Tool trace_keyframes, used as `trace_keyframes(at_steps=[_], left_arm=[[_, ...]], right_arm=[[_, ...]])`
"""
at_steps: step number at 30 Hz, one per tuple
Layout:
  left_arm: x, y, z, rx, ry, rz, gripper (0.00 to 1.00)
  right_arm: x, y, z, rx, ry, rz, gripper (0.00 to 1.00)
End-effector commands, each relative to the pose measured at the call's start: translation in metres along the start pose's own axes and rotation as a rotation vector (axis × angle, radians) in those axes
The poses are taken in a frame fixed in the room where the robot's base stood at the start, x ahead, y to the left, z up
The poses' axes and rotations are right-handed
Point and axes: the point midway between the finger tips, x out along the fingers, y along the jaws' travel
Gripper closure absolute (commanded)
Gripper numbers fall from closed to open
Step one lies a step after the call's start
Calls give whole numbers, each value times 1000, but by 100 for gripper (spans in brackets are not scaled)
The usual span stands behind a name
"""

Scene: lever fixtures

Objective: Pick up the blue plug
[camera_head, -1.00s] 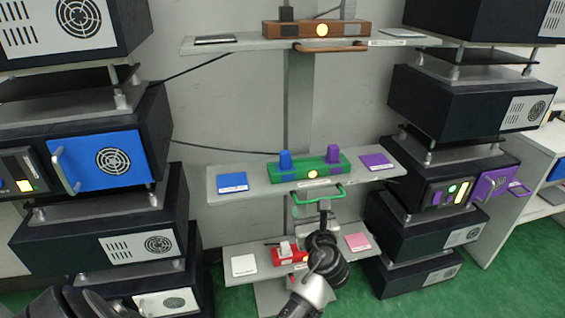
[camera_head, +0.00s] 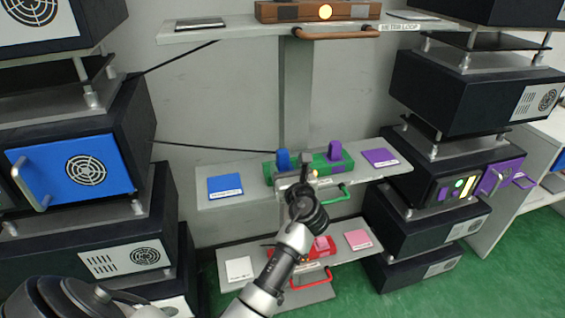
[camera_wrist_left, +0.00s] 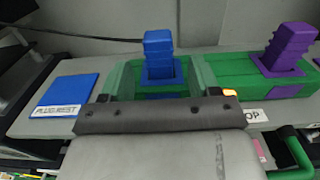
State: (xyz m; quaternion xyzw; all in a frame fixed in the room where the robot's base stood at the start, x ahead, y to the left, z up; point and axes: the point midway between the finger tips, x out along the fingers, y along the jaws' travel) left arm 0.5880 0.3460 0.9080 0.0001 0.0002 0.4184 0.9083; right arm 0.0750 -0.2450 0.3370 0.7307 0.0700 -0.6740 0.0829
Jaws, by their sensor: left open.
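The blue plug (camera_head: 283,160) stands upright in the left part of the green fixture (camera_head: 318,165) on the middle shelf. In the left wrist view the blue plug (camera_wrist_left: 159,58) shows whole, with a ribbed top and a wider foot in a blue socket. My left gripper (camera_head: 294,178) is in front of the fixture, just below the plug. In the left wrist view its fingers (camera_wrist_left: 162,72) are open, one to each side of the plug, with gaps between. The gripper hides part of the fixture's front. My right gripper is not in view.
A purple plug (camera_head: 335,150) stands to the right in the same fixture; a green handle (camera_head: 333,194) juts out in front. A blue pad (camera_head: 225,187) and a purple pad (camera_head: 380,158) flank the fixture. A red fixture (camera_head: 318,254) sits on the shelf below.

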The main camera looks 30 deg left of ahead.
Motion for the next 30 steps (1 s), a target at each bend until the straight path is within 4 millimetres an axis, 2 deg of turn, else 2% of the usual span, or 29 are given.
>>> trace_keyframes(at_steps=[3,7,17,27,30], left_arm=[[21,1,0,1,-1,3,38],[37,0,0,0,0,2,38],[43,0,0,-1,0,0,40],[43,0,0,-1,0,1,92],[43,0,0,-1,0,1,92]], right_arm=[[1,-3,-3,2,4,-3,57],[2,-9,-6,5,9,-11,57],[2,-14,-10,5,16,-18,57],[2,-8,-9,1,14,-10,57],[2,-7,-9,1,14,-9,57]])
